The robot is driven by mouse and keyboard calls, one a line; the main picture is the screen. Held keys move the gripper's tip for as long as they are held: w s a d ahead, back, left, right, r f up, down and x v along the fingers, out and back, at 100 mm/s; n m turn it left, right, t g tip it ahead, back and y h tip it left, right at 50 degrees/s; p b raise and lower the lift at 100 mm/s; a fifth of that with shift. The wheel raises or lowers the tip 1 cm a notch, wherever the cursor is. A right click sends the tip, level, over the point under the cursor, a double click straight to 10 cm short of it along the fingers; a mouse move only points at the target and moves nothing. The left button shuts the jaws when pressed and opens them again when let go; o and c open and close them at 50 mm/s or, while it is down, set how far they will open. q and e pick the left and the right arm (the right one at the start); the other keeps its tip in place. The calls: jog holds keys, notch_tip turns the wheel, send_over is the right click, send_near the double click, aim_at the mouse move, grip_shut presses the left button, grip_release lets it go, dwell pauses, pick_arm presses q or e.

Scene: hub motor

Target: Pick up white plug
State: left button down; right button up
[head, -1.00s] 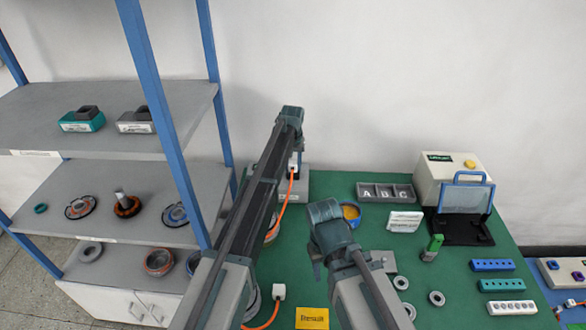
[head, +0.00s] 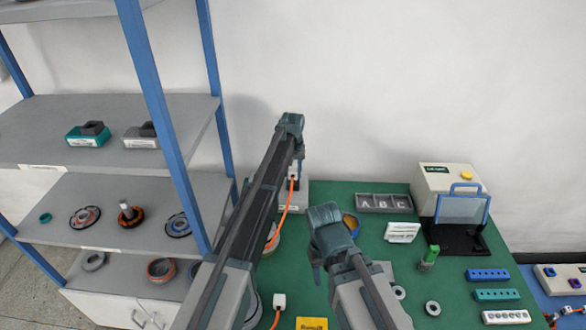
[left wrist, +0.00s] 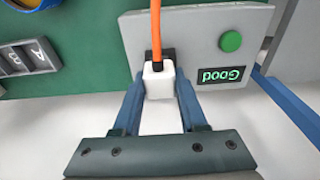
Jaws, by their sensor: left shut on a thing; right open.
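The white plug (left wrist: 158,80) is between the two fingers of my left gripper (left wrist: 160,96) in the left wrist view. An orange cable (left wrist: 156,32) runs from it. A dark part shows right behind the plug, at the edge of a light grey box (left wrist: 200,32); I cannot tell whether the plug is seated in it. In the head view my left gripper (head: 295,152) is over the box at the back of the green table, shut on the plug (head: 293,171). My right gripper (head: 320,255) is open and lower, over the table, with no object visible in it.
A second white plug-like block (head: 279,300) with orange cable lies nearer on the green table. A tray lettered A, B, C (head: 384,202), a machine (head: 447,187) and coloured blocks (head: 488,275) stand to the right. A shelf rack (head: 130,110) stands at left.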

pick_arm(q)
jog(key=s+r+p, duration=0.1)
jog(key=s, duration=1.3)
jog(key=shift+d+r, duration=0.15)
jog(key=shift+d, duration=0.3)
jog(key=shift+r, duration=0.15)
jog(key=shift+r+p, duration=1.35)
jog(key=shift+p, duration=0.2)
notch_tip(320, 180, up, 6)
jog(key=p, duration=0.6)
